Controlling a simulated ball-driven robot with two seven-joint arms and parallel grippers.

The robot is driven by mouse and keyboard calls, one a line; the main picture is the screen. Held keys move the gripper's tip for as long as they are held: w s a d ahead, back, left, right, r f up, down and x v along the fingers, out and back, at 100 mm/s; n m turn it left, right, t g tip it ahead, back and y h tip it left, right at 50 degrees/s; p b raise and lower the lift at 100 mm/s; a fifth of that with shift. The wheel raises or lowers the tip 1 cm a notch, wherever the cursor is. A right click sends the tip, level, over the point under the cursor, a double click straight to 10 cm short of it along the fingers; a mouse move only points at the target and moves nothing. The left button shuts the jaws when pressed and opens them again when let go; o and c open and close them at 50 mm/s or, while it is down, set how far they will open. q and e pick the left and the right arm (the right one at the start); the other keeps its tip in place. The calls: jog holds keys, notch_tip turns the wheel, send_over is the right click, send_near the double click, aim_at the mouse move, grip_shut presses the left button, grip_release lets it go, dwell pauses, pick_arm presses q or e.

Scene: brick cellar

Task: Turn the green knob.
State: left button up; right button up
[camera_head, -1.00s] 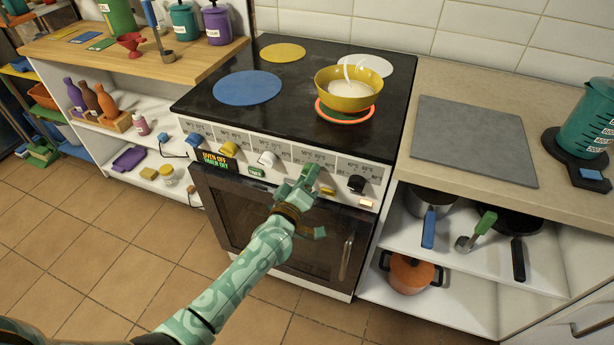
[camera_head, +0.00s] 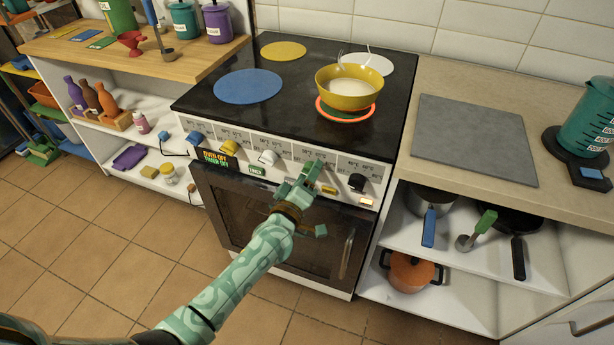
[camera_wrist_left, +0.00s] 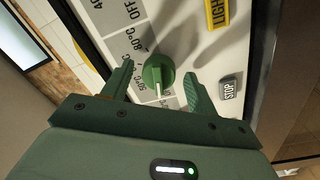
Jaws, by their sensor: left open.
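The green knob (camera_wrist_left: 158,74) shows in the left wrist view on the stove's front panel. It has a pale pointer line, and printed OFF and temperature marks lie beside it. My left gripper (camera_wrist_left: 162,82) is open, with one finger on each side of the knob. I cannot tell whether either finger touches it. In the head view my left gripper (camera_head: 306,180) is at the panel and hides the green knob. My right gripper is in no view.
The panel also has a blue knob (camera_head: 194,138), a yellow knob (camera_head: 229,149), a white knob (camera_head: 268,158) and a black knob (camera_head: 357,182). A yellow bowl (camera_head: 348,97) with white liquid stands on the stove above. The oven door (camera_head: 260,215) is below.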

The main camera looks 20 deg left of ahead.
pick_arm(q)
jog(key=shift+s, duration=0.1)
jog(key=s+a+p, duration=0.1)
jog(key=s+p, duration=0.3)
jog(key=s, duration=1.2)
jog(key=shift+f, duration=0.3)
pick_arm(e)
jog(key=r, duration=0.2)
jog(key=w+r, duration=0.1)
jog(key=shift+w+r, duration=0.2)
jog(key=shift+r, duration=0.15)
